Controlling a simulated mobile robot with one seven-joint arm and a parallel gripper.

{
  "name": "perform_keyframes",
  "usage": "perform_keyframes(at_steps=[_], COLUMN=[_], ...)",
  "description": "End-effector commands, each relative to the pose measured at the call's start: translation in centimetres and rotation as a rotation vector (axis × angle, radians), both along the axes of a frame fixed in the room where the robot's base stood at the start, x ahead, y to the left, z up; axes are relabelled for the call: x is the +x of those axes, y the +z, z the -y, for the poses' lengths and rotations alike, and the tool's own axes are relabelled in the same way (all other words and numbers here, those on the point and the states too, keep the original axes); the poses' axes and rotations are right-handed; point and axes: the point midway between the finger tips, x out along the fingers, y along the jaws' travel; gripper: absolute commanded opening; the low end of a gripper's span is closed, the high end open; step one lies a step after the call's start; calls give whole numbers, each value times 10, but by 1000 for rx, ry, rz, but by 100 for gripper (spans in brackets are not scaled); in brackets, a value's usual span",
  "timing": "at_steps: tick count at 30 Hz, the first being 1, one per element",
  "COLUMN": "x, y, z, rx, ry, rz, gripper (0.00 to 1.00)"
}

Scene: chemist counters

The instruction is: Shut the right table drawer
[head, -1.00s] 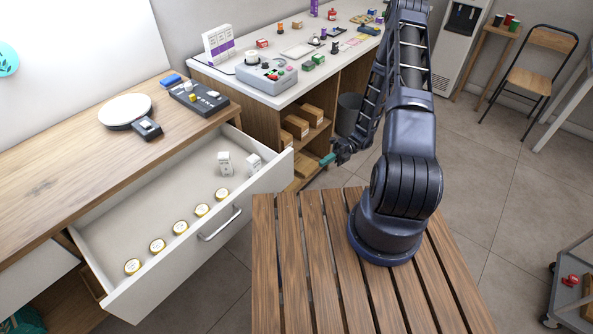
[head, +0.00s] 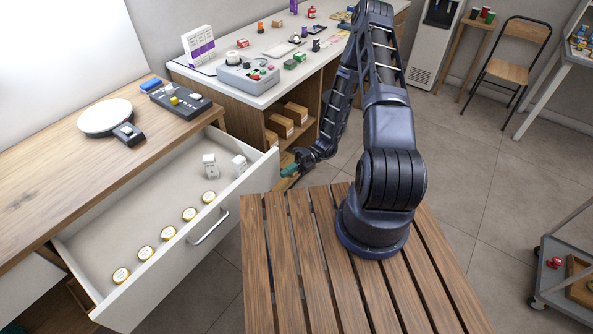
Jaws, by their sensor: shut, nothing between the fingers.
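The right table drawer (head: 187,262) is white and stands pulled out from the wooden table (head: 60,172). A metal bar handle (head: 207,228) is on its front. Inside lie several round yellow-rimmed jars (head: 167,233) in a row and two small white boxes (head: 209,165). My gripper (head: 287,170) is shut and empty. In the picture it is just right of the drawer front's far corner. I cannot tell whether it touches the drawer. The fingertips are small and dark here.
My slatted wooden base top (head: 300,240) is close to the drawer front. A white counter (head: 270,92) with a grey device (head: 248,75) and shelves of cardboard boxes (head: 280,125) stands behind. A scale (head: 106,116) is on the table. Open floor lies to the right.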

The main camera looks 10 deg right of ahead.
Motion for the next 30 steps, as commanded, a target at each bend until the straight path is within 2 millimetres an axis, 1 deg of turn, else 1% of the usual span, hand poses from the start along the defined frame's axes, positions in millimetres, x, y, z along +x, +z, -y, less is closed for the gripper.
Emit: perform_keyframes(at_steps=[3, 6, 19, 21, 23, 25, 30], x=[9, 13, 16, 19, 26, 38, 74], y=[0, 0, 0, 0, -1, -1, -1], z=[-9, -13, -15, -19, -25, -37, -74], rx=[2, 1, 1, 1, 0, 1, 1], ry=[1, 1, 1, 1, 2, 3, 4], rz=[1, -1, -1, 1, 2, 3, 4], gripper=[0, 0, 0, 0, 0, 0, 0])
